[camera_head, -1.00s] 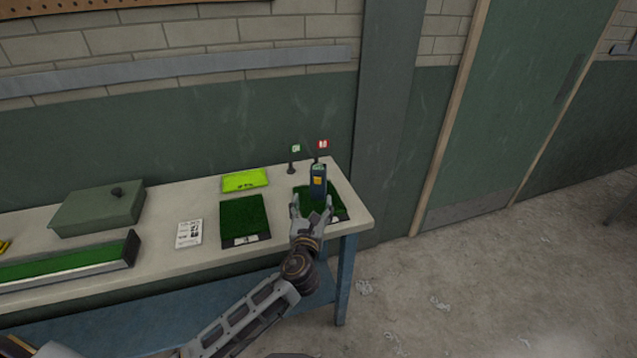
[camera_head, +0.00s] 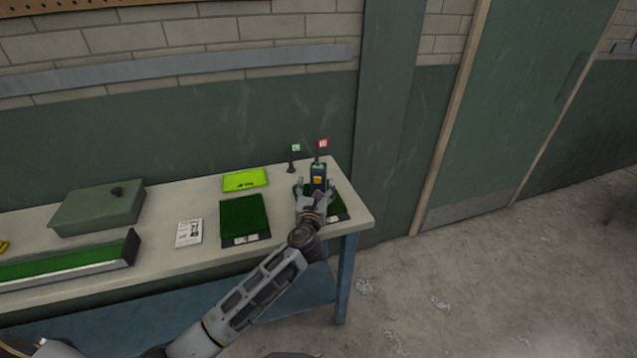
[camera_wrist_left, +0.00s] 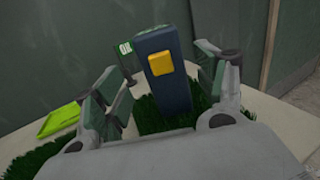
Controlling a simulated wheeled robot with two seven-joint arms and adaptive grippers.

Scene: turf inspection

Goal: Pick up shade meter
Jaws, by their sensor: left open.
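The shade meter (camera_head: 319,177) is an upright dark blue device with a yellow patch, standing on the right turf sample (camera_head: 338,206) near the table's right end. My left gripper (camera_head: 315,189) is open in front of it, with its fingers on either side of the meter. In the left wrist view, the meter (camera_wrist_left: 164,80) stands between the open fingers of my left gripper (camera_wrist_left: 160,98), with a gap visible on both sides. The gripper hides part of the turf sample. My right gripper is not in view.
Small green (camera_head: 295,149) and red (camera_head: 322,144) flags stand behind the meter. A second turf sample (camera_head: 244,218), a lime tray (camera_head: 245,180), a white card (camera_head: 188,233) and a green box (camera_head: 98,208) are to the left on the table (camera_head: 200,263). A wall is behind.

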